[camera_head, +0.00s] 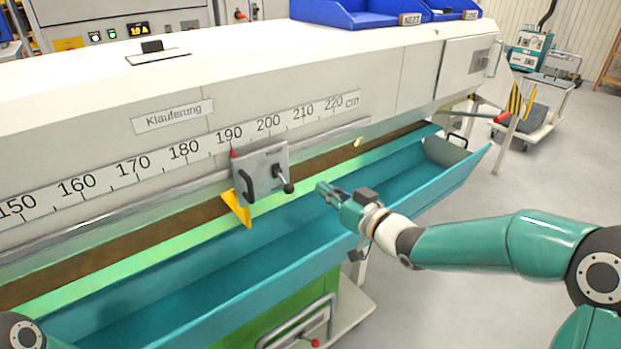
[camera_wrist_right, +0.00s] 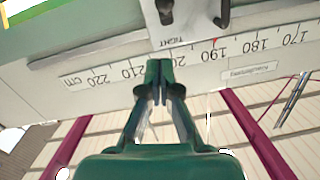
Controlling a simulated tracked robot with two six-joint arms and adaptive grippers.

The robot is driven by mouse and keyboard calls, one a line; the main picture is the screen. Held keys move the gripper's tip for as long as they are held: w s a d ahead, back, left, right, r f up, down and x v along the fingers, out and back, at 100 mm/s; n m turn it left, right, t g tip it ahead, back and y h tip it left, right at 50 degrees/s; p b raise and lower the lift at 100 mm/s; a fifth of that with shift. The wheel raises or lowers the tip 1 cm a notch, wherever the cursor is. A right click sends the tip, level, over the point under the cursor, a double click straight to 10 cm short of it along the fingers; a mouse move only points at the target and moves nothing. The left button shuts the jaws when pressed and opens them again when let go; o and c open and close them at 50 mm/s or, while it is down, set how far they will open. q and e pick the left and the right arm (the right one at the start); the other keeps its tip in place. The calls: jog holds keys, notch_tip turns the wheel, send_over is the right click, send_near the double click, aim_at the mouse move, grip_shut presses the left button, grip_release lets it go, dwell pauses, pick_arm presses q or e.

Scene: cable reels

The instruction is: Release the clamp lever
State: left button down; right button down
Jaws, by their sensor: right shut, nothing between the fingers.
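The clamp is a grey block (camera_head: 262,172) on the rail under the centimetre scale, with its red pointer near 190. The clamp lever (camera_head: 283,178), short with a dark knob, sticks out from the block's right side. A black handle (camera_head: 246,186) is on the block's left side. My right gripper (camera_head: 322,188) is to the right of the lever, apart from it, shut and empty. In the right wrist view its closed fingers (camera_wrist_right: 159,80) point at the clamp block (camera_wrist_right: 185,22), whose lettering is upside down. Only a bit of my left arm shows at the lower left; its gripper is out of view.
A long teal trough (camera_head: 400,190) runs below the rail. A yellow bracket (camera_head: 237,208) hangs under the clamp. The white machine housing (camera_head: 120,90) with the scale (camera_head: 185,150) is behind it. Blue bins (camera_head: 350,12) stand on top.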

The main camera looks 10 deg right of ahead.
jog(key=shift+s+d+f, duration=0.3)
jog(key=shift+s+d, duration=0.1)
jog(key=shift+s, duration=0.35)
jog(key=shift+s+d+f, duration=0.25)
jog(key=shift+s+d, duration=0.1)
jog(key=shift+s, duration=0.35)
jog(key=s+a+f+m+g+h, duration=0.1)
jog(key=s+a+f+m+g, duration=0.2)
jog(key=f, duration=0.8)
jog(key=s+f+g, duration=0.2)
jog(key=s+f, duration=0.3)
jog(key=f, duration=0.5)
jog(key=s+a+f+m+g+h, duration=0.1)
jog(key=s+a+f+m+g, duration=0.2)
jog(key=f, duration=0.8)
jog(key=s+f+g+h, duration=0.1)
jog(key=s+f+g, duration=0.25)
jog(key=s, duration=0.55)
jog(key=s+f+g+h, duration=0.1)
jog(key=s+f+g, duration=0.3)
jog(key=s, duration=0.6)
notch_tip(320, 180, up, 12)
jog(key=p, duration=1.3)
jog(key=shift+w+d+n, duration=0.15)
jog(key=shift+d+n, duration=0.15)
jog(key=shift+n, duration=0.1)
